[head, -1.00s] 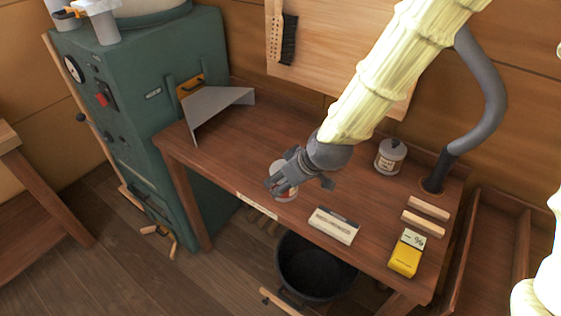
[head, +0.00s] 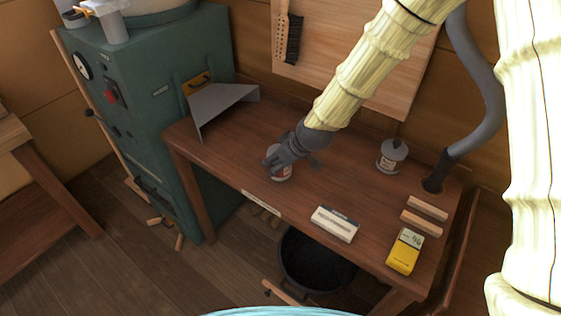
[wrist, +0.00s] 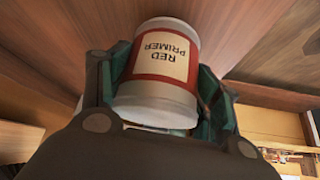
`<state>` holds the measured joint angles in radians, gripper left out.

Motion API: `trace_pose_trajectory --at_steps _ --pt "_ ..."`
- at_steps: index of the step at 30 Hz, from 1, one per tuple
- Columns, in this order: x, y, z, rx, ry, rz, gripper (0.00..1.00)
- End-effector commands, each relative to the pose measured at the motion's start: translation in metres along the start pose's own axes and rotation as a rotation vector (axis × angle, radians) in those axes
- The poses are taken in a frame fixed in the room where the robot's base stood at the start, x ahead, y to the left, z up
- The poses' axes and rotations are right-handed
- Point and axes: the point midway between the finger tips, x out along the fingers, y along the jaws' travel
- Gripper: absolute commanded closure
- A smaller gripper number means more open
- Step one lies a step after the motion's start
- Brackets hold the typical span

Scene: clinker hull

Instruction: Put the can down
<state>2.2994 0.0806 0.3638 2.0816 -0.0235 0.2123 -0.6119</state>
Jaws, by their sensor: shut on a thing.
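The can (wrist: 162,70) is white or grey with a red band and a label reading "RED PRIMER". In the wrist view it sits between the fingers of my gripper (wrist: 160,85), which are shut on it. In the head view my gripper (head: 276,164) is over the front left part of the wooden workbench (head: 230,150), and the can (head: 281,176) shows only in part beneath it. The can is at or just above the bench top; I cannot tell whether it touches.
A grey lidded pot (head: 392,156), a white block-like box (head: 335,223), a yellow meter (head: 405,251) and two wooden strips (head: 424,215) are on the bench's right. A bent grey sheet (head: 220,103) stands back left. A black bucket (head: 310,262) is below the front edge.

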Motion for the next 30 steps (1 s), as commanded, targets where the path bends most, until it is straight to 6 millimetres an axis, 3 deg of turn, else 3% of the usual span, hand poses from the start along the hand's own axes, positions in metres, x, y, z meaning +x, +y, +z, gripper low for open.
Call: trace_pose_trajectory --at_steps 16,17,20,30 --pt "0.013 0.000 0.008 0.000 0.001 0.001 0.74" --pt "0.013 0.000 0.009 0.000 0.000 0.000 0.35" --pt "0.013 0.000 0.008 0.000 0.001 0.000 0.17" --pt "0.012 0.000 0.008 0.000 0.001 0.000 0.15"
